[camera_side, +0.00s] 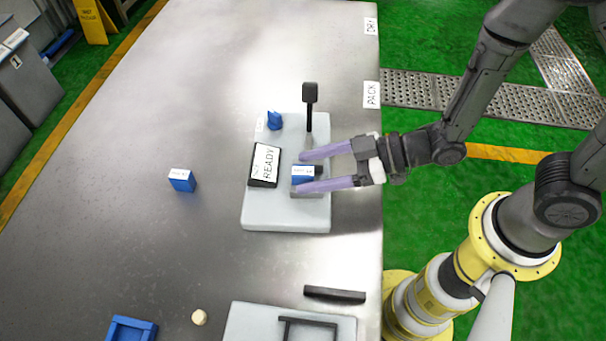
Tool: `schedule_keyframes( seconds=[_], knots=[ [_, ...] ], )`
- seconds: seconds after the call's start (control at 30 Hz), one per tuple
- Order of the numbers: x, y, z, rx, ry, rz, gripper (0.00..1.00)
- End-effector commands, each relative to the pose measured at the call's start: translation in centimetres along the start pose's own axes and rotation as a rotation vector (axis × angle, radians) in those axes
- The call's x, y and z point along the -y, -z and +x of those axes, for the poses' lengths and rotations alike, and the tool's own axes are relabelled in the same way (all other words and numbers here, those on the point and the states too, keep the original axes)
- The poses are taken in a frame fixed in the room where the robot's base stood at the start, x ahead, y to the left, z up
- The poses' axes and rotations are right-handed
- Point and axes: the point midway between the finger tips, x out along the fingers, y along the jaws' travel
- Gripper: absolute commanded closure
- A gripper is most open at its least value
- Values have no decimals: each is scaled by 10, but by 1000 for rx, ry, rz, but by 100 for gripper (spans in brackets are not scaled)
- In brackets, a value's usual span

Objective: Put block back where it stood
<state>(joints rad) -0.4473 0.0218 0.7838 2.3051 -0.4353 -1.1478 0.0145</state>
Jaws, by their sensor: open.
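A blue block (302,176) with a white label on top sits on the grey base plate (287,213), near its right side. My gripper (303,171) is open with its two purple fingers on either side of this block; whether they touch it I cannot tell. A second blue block (182,181) with a white label stands alone on the bare metal table, left of the plate. The writing on both labels is too small to read.
The plate also carries a black-framed READY sign (264,165), a blue knob (274,120) and an upright black lever (310,103). In front are another grey plate (255,325), a black bar (335,294), a pale round piece (199,317) and a blue tray (133,329).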

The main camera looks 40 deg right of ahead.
Motion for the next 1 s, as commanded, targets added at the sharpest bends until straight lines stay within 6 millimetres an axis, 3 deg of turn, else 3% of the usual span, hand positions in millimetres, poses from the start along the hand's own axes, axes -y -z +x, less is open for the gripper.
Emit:
schedule_keyframes(
  seconds=[0.13,0.4,0.8,1.0],
  knots=[
    [0,1,13,-1,0,0,28],
    [0,1,15,-2,-1,0,29],
    [0,1,14,-2,-1,0,100],
    [-1,2,14,-4,-1,0,100]
  ],
)
